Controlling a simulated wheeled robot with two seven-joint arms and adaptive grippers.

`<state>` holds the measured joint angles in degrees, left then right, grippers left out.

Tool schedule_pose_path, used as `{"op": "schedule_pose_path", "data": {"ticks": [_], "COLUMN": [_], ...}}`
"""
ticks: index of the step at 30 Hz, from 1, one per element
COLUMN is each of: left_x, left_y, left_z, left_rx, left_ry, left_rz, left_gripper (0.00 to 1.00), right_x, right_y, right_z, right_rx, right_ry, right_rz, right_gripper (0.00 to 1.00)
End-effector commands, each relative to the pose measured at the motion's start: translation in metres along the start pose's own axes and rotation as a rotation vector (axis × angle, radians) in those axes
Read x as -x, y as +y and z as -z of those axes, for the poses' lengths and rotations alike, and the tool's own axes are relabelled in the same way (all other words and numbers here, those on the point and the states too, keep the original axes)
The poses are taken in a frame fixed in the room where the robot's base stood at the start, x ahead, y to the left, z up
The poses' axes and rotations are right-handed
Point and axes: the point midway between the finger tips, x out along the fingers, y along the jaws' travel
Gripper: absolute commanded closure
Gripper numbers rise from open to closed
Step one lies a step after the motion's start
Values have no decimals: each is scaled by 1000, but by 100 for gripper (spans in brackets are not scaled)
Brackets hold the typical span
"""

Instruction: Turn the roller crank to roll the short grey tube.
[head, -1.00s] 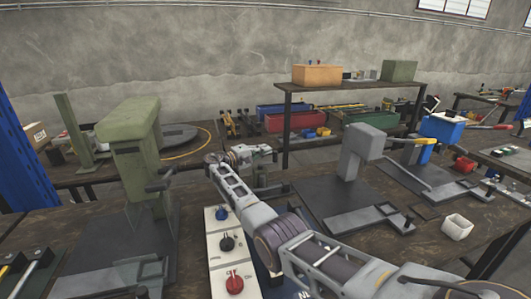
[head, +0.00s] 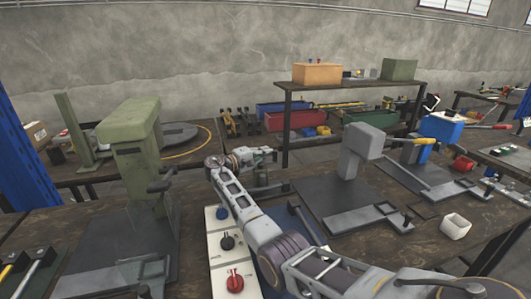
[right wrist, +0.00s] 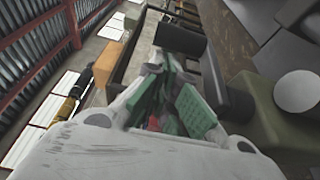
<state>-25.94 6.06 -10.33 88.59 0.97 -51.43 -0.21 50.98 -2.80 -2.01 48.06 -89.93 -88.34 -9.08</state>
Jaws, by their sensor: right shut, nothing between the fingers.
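My right gripper (head: 264,160) is beyond the control panel, at the far end of my right arm, with its fingers pointing right. In the right wrist view its green-padded fingers (right wrist: 172,108) are shut with nothing between them. A dark bar (right wrist: 232,104) shows just beside the fingers there, in front of an olive-green body; I cannot tell whether they touch or whether it is the roller crank. I cannot make out the roller crank or the short grey tube for certain in either view. My left gripper is not in view.
A green press (head: 130,130) stands on the left and a grey press (head: 358,150) on the right. A white panel with knobs (head: 219,272) lies between them. A shelf (head: 350,87) with boxes stands behind.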

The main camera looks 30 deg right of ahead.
Motion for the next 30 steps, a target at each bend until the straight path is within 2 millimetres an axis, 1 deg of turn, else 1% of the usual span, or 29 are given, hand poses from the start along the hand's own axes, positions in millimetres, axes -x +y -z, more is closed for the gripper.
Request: {"op": "schedule_pose_path", "data": {"ticks": [17, 30], "left_x": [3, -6], "left_y": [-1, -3], "left_z": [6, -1], "left_rx": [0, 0], "left_ry": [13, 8], "left_rz": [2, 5], "left_gripper": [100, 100], "right_x": [-1, -2], "right_y": [0, 0], "right_z": [-1, -4], "right_rx": [1, 1], "right_ry": [0, -1], "right_rz": [0, -1], "right_gripper": [100, 100]}}
